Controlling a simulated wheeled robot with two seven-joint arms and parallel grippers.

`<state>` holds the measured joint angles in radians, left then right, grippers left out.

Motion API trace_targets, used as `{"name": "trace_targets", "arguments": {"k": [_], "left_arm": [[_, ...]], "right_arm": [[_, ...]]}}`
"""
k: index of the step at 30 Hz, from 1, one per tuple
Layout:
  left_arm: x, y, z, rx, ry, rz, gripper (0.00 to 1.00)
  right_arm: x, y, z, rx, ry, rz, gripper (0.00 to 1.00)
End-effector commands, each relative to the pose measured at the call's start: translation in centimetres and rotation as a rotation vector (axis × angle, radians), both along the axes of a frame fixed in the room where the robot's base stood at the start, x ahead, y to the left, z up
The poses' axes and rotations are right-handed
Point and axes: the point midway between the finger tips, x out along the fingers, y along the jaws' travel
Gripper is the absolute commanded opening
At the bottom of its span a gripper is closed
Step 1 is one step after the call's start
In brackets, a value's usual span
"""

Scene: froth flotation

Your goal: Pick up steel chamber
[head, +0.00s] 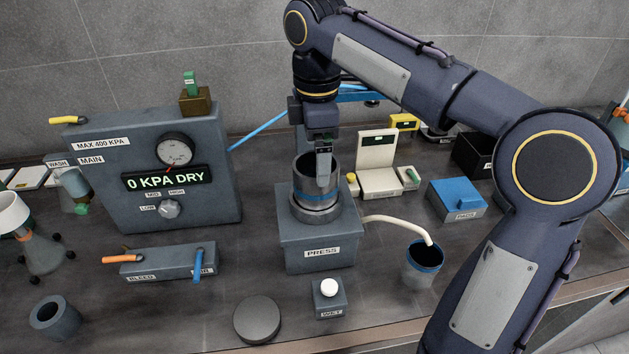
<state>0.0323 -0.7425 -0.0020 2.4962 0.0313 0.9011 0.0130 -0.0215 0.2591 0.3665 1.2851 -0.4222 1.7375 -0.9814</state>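The steel chamber (303,189) is an upright grey cylinder with a blue band near its lower part. It stands on top of the grey block labelled PRESS (320,240), near the middle of the head view. My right gripper (323,172) points straight down at the chamber's mouth, and its fingers overlap the rim and the near wall. One finger hides the other, so I cannot tell whether they are closed on the wall. My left gripper is not in view.
A gauge panel (205,212) reading "0 KPA DRY" stands to the left. A pale hose (395,219) runs from the press to a dark cup (421,268) at right. A round disc (257,319) and a WET button box (330,301) lie in front.

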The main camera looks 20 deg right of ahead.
Motion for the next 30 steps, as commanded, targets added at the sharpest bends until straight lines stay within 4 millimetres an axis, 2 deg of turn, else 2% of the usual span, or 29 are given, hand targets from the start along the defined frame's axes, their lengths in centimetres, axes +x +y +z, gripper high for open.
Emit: {"name": "trace_targets", "arguments": {"k": [12, 21, 23, 30], "left_arm": [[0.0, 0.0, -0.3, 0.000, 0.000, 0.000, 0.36], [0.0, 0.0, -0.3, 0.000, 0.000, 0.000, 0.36], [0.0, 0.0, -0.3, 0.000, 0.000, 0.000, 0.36], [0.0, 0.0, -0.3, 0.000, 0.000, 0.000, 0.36]], "right_arm": [[0.4, -0.2, -5.6, 0.000, 0.002, -0.003, 1.00], [0.4, -0.1, -6.2, 0.001, -0.001, -0.003, 1.00], [0.4, -0.1, -6.2, 0.001, -0.001, -0.003, 0.95], [0.4, -0.1, -6.2, 0.001, 0.000, -0.003, 0.63]]}}
